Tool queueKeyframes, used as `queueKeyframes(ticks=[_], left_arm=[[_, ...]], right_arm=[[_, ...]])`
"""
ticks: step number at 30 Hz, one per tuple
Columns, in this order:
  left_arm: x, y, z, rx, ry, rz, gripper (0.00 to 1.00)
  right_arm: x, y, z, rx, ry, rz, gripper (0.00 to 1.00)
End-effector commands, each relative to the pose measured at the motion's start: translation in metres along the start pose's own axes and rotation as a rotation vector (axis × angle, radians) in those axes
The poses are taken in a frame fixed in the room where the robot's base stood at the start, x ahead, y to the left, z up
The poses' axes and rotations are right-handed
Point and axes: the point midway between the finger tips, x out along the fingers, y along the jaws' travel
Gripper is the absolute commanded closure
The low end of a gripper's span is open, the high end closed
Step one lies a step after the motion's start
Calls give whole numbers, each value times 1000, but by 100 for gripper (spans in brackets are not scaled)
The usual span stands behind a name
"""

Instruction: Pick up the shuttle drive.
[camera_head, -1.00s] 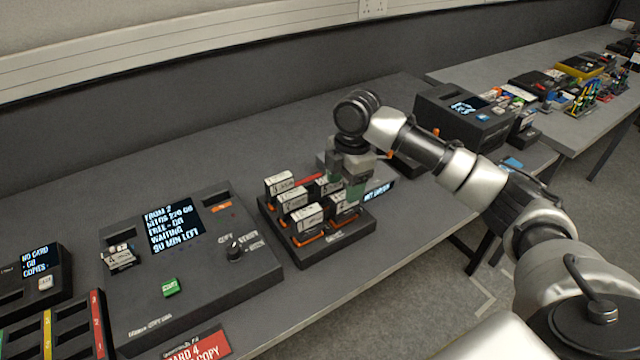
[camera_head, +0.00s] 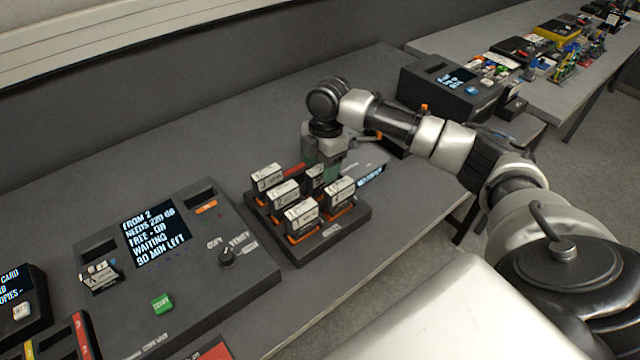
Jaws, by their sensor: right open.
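Several upright drives with white label tops stand in a dark rack (camera_head: 338,238) on the table. I cannot read which is the shuttle drive. They include a front drive (camera_head: 302,217), a right one (camera_head: 340,191), a middle one (camera_head: 284,194) and a back left one (camera_head: 267,178). My right gripper (camera_head: 326,170) points down at the rack's back edge, open. A further drive (camera_head: 314,178) stands close in front of its fingers; I cannot tell whether they touch. My left gripper is not in view.
A copy station (camera_head: 190,275) with a lit screen, knob and green button stands left of the rack. A dark box with a display (camera_head: 450,90) is at the back right. The table behind the station is clear. A second cluttered table lies beyond.

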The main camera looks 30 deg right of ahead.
Motion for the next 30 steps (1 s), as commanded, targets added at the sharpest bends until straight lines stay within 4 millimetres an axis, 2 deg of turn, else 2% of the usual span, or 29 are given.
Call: queueKeyframes(ticks=[3,6,14,17,26,30], left_arm=[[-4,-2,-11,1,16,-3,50],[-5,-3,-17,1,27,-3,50],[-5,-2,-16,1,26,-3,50],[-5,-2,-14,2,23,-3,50],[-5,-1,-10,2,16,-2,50],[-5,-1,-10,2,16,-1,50]], right_arm=[[19,-1,-1,0,0,-4,40],[29,-1,-1,0,0,-3,40],[33,-1,-1,-1,-1,0,40],[33,-1,-1,0,-1,0,53],[33,-1,0,0,-1,0,99],[32,-1,-1,0,0,1,100]])
